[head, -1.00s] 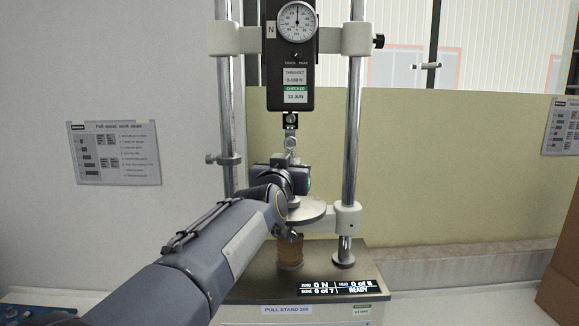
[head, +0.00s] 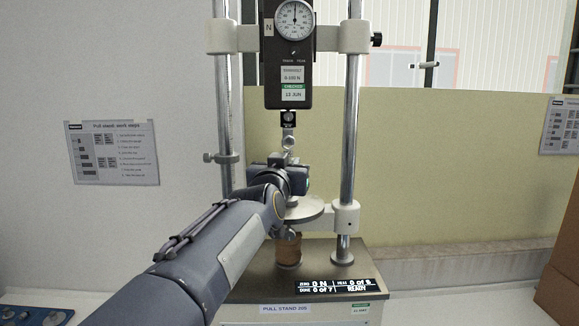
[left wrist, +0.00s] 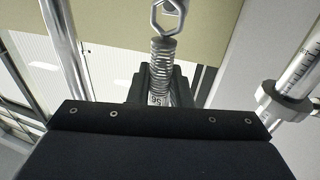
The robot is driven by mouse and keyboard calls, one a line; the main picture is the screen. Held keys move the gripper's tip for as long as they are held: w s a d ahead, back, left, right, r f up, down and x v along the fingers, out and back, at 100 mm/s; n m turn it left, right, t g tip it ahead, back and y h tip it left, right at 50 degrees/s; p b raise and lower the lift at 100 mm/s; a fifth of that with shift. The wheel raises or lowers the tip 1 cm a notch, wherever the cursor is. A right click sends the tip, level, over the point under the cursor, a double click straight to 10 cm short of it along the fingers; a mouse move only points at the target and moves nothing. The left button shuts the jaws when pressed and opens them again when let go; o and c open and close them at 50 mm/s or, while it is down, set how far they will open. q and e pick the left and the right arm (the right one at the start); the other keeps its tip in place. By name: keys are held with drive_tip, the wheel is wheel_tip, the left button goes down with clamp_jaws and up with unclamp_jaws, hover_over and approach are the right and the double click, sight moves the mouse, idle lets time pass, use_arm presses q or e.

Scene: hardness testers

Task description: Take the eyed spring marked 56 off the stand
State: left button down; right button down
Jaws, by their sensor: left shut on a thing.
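The eyed spring (left wrist: 162,58) stands upright in the left wrist view, with a bright metal eye (left wrist: 168,16) at its top. A white tag reading 56 shows low on its coils. My left gripper (left wrist: 158,85) is shut on the spring at its lower coils. In the head view my left gripper (head: 284,172) is below the gauge hook (head: 288,118) and just above the round plate (head: 304,210) of the pull stand (head: 352,125). A metal ring shows between hook and gripper; I cannot tell if it still hangs on the hook. My right gripper is not in view.
Two steel columns flank the gauge (head: 289,75). A brown cylinder (head: 289,252) stands under the plate on the base. The display reads READY. A cardboard box (head: 560,275) is at the right, and a blue tray (head: 35,315) at the lower left.

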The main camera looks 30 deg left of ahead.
use_arm(q)
drive_tip(key=shift+s, duration=0.25)
drive_tip(key=shift+s+d+b, duration=0.3)
drive_tip(key=shift+s+d, duration=0.1)
drive_tip(key=shift+d, duration=0.05)
idle(0.5)
drive_tip(key=shift+s+d+b, duration=0.25)
drive_tip(key=shift+s+d, duration=0.05)
drive_tip(key=shift+s, duration=0.2)
drive_tip(key=shift+s+d+b, duration=0.25)
drive_tip(key=shift+s+d, duration=0.05)
drive_tip(key=shift+s, duration=0.2)
idle(0.9)
drive_tip(key=shift+s+d+b, duration=0.3)
drive_tip(key=shift+s+d, duration=0.2)
drive_tip(key=shift+s, duration=0.3)
drive_tip(key=shift+s+d+b, duration=0.3)
drive_tip(key=shift+s+d, duration=0.2)
drive_tip(key=shift+s, duration=0.35)
drive_tip(key=shift+s+d+b, duration=0.3)
drive_tip(key=shift+s+d, duration=0.2)
drive_tip(key=shift+s, duration=0.3)
